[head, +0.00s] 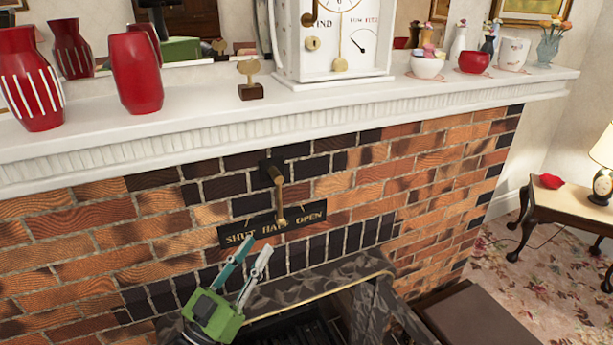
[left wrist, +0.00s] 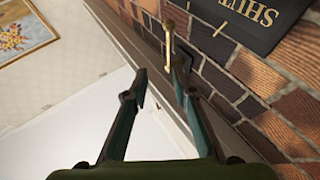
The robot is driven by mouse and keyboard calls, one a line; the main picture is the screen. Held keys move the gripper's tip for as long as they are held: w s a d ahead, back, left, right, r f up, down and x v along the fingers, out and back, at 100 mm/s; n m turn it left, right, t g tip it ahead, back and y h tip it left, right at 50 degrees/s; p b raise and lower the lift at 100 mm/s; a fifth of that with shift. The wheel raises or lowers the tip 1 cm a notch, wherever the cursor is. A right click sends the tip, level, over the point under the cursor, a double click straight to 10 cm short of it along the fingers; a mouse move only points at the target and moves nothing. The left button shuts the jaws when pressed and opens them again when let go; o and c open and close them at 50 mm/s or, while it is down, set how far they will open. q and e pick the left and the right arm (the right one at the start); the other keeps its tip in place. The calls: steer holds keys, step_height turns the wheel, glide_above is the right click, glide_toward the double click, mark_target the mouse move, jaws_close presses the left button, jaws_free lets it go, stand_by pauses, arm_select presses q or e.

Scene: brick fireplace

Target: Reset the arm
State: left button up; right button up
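My left gripper (head: 252,258) is green with two teal-and-grey fingers. In the head view it is in front of the brick fireplace, low and centre-left, with its fingers pointing up. The fingers are apart with nothing between them; they also show apart in the left wrist view (left wrist: 160,72). A brass lever (head: 277,188) hangs down from a dark wall mount, its lower end over the middle of the SHUT / HALF / OPEN plate (head: 306,218). In the left wrist view the lever (left wrist: 169,45) appears just beyond the fingertips. My right gripper is not visible.
The white mantel (head: 420,98) juts out above the lever. It bears red vases (head: 136,72), a white clock (head: 335,55), a small figure and several bowls and cups. The dark fireplace surround (head: 330,275) is below. A side table (head: 568,200) with a lamp stands at right.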

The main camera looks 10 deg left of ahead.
arm_select(q)
steer(key=s+f+n+g+y, duration=0.1)
steer(key=s+f+g+y, duration=0.2)
steer(key=f+g, duration=0.35)
steer(key=s+f+n+g+y, duration=0.2)
steer(key=s+f+g+y, duration=0.15)
steer(key=f, duration=0.65)
steer(key=s+f+g+y, duration=0.1)
steer(key=s+f+g, duration=0.25)
steer(key=s, duration=0.75)
steer(key=s+f+g+y, duration=0.15)
steer(key=s+g, duration=0.35)
steer(key=s, duration=0.5)
step_height(320, 180, down, 28)
steer(key=s, duration=0.2)
steer(key=s+a+f+m+g, duration=0.1)
steer(key=s+a+f+g, duration=0.1)
steer(key=s+f, duration=1.3)
steer(key=shift+s+a+f, duration=0.2)
steer(key=shift+s+a, duration=0.35)
steer(key=shift+s, duration=0.3)
